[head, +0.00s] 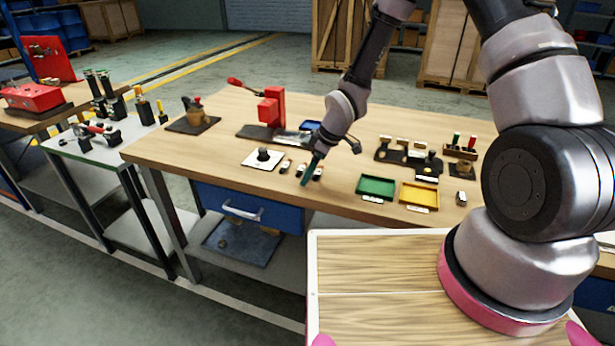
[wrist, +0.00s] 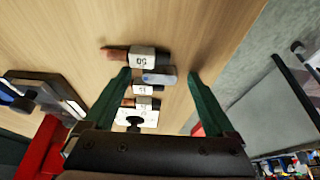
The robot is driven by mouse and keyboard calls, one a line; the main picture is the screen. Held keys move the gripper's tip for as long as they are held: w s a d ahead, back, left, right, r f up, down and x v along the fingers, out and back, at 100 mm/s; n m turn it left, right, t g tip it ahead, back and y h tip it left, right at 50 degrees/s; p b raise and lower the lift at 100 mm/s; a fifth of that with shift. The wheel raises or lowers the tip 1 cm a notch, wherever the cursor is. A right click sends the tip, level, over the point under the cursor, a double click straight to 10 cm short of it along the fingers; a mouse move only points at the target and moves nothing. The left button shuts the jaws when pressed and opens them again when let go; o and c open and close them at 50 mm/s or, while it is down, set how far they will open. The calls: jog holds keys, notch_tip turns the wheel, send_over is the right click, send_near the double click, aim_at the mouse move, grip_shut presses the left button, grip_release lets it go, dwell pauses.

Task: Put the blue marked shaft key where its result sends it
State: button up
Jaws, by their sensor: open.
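Several small dark pieces with white labels lie in a row on the wooden bench; one is this labelled piece (head: 285,167) in the head view. In the wrist view, a blue-grey piece (wrist: 160,76), perhaps the blue marked shaft key, lies between my fingertips and beside a labelled brown-and-black piece (wrist: 142,60). I cannot tell its mark surely. My gripper (head: 308,181) points down over the row, open and empty; its green fingers also show in the wrist view (wrist: 160,73). A green tray (head: 376,187) and a yellow tray (head: 419,197) stand to the right.
A white plate with a black knob (head: 263,159) lies left of the row. A red press-like device (head: 270,107) stands behind it. A black rack with several stamp-like pieces (head: 408,157) stands behind the trays. The bench's front edge is close to the row.

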grip_shut()
notch_tip(320, 180, up, 9)
jog(key=w+d+m+t+h, duration=0.1)
jog(key=d+m, duration=0.6)
jog(key=d, duration=0.7)
jog(key=w+d+f+m+t+h, duration=0.1)
jog(key=w+d+m+t+h, duration=0.1)
jog(key=d+m, duration=0.5)
jog(key=w+d+h, duration=0.1)
jog(key=d, duration=0.5)
jog(key=shift+w+d+f, duration=0.15)
jog(key=shift+w+d, duration=0.2)
